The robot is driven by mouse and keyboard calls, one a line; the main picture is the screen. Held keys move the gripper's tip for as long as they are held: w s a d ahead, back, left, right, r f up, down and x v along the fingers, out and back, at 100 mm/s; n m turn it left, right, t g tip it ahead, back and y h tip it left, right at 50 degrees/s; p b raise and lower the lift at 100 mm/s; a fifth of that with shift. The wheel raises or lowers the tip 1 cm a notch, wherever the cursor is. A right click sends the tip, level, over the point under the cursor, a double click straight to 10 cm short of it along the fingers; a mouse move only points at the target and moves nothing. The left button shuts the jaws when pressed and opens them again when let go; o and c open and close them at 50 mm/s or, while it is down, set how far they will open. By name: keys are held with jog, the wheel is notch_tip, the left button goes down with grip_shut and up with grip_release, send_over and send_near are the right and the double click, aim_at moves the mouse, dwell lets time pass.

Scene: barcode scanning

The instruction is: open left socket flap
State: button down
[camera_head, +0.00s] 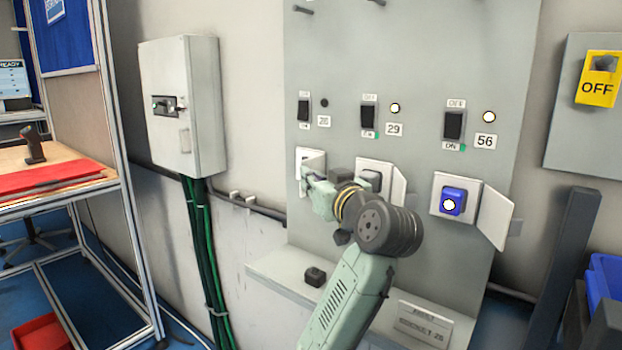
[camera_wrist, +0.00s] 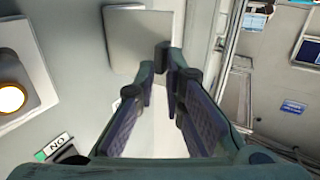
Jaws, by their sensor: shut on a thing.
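The left socket (camera_head: 302,156) is a white plate low on the grey panel, with its flap (camera_head: 316,161) standing partly out from it. My gripper (camera_head: 308,181) is at this flap's lower edge and is shut on it; the exact contact is small in the head view. In the wrist view my gripper (camera_wrist: 165,75) has its two dark fingers converging. Pale surface shows between them, and a grey square plate lies beyond the tips. The fingers and my wrist hide part of the left socket.
The middle socket (camera_head: 371,179) has its flap open to the right, close beside my wrist. A grey cabinet (camera_head: 180,105) hangs left.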

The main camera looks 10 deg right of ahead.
jog(key=shift+d+r+m+h, duration=0.15)
jog(key=shift+d+h, duration=0.1)
jog(key=shift+d, duration=0.35)
jog(key=shift+d+r+m+h, duration=0.15)
jog(key=shift+d+h, duration=0.1)
jog(key=shift+d, duration=0.3)
jog(key=c, duration=2.1)
grip_release()
jog(key=shift+f, duration=0.1)
jog(key=shift+c, duration=0.2)
jog(key=o, duration=0.4)
jog(key=shift+w+d+f, duration=0.15)
jog(key=shift+d, duration=0.15)
jog(key=shift+a, duration=0.1)
